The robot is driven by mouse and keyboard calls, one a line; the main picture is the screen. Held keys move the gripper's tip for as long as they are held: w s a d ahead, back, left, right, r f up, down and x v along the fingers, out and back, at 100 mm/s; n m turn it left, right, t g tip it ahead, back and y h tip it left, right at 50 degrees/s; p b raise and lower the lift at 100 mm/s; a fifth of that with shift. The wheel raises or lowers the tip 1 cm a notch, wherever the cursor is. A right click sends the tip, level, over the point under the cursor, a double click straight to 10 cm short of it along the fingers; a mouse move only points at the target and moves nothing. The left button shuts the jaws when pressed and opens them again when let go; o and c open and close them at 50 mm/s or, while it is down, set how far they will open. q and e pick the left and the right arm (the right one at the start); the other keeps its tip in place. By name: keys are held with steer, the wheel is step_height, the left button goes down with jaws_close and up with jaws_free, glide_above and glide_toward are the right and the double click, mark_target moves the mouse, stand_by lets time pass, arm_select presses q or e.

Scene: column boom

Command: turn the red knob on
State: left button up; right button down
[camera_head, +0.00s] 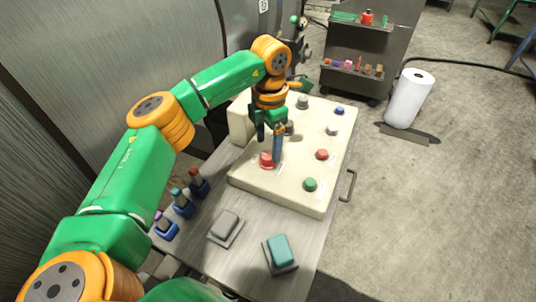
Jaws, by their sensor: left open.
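A cream control panel (279,195) lies on the grey bench and carries several round knobs and buttons. A larger red knob (266,160) sits near its left edge. A smaller red button (322,154) is to its right. My left gripper (272,157) hangs over the panel, fingers pointing down, right at the larger red knob and partly in front of it. The gripper is open. Whether a finger touches the knob cannot be told from this view. My right gripper is not in view.
A green button (310,184) and a blue button (339,111) are also on the panel. A grey block (225,225) and a teal block (280,250) are on the bench in front. Coloured items stand in blue holders at the left. A white roll (408,99) stands on the floor.

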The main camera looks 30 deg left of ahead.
mark_target(268, 155)
arm_select(q)
step_height(268, 155, down, 3)
steer(key=shift+r, duration=0.1)
steer(key=shift+f, duration=0.55)
jaws_close()
